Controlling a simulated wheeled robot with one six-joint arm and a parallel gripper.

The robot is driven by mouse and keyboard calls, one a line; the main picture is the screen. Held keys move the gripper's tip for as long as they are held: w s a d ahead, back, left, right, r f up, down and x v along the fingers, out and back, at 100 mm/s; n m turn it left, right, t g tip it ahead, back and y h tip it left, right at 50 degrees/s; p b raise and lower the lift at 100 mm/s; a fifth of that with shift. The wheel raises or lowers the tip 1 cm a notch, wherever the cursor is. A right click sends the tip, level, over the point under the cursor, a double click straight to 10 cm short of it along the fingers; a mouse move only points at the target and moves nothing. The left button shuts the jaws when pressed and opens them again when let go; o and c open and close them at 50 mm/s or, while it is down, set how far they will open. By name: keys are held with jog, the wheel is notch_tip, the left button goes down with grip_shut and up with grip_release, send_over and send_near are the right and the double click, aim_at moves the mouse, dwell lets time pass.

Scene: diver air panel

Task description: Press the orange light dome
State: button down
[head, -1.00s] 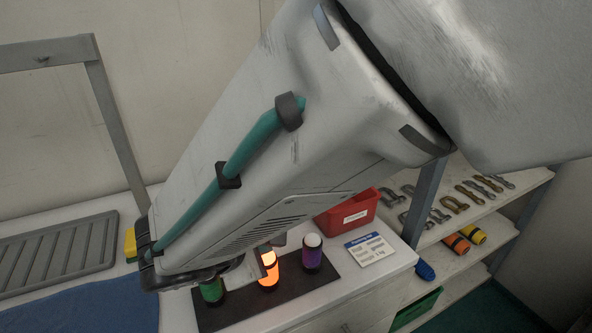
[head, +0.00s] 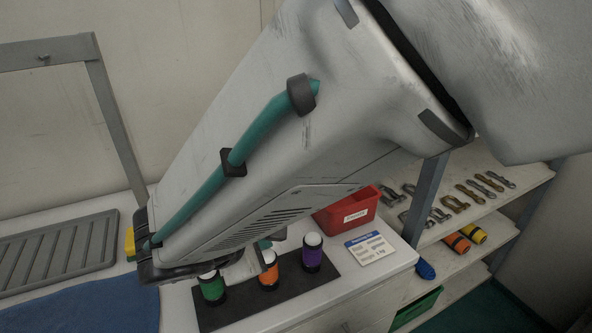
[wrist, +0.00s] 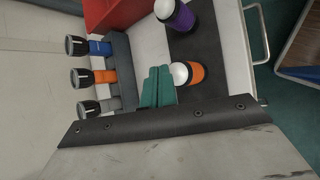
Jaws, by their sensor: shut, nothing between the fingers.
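The orange light (head: 269,274) stands upright on a black mat (head: 236,312), between a green light (head: 212,289) and a purple light (head: 312,256). Its white dome is unlit and partly hidden by my wrist in the head view. In the wrist view the orange light (wrist: 196,75) and its pale dome (wrist: 181,74) show just right of my teal gripper (wrist: 158,87). The gripper is shut and empty. Its fingertips are close to the dome; I cannot tell if they touch it. The purple light also shows in the wrist view (wrist: 182,19).
A red bin (head: 347,212) and a white label card (head: 370,248) are behind and right of the lights. Blue, orange and grey torches (wrist: 102,77) sit in a rack in the wrist view. A shelf of shackles (head: 450,200) stands right.

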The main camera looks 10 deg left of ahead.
notch_tip(320, 180, up, 6)
dwell(0.8)
dwell(0.9)
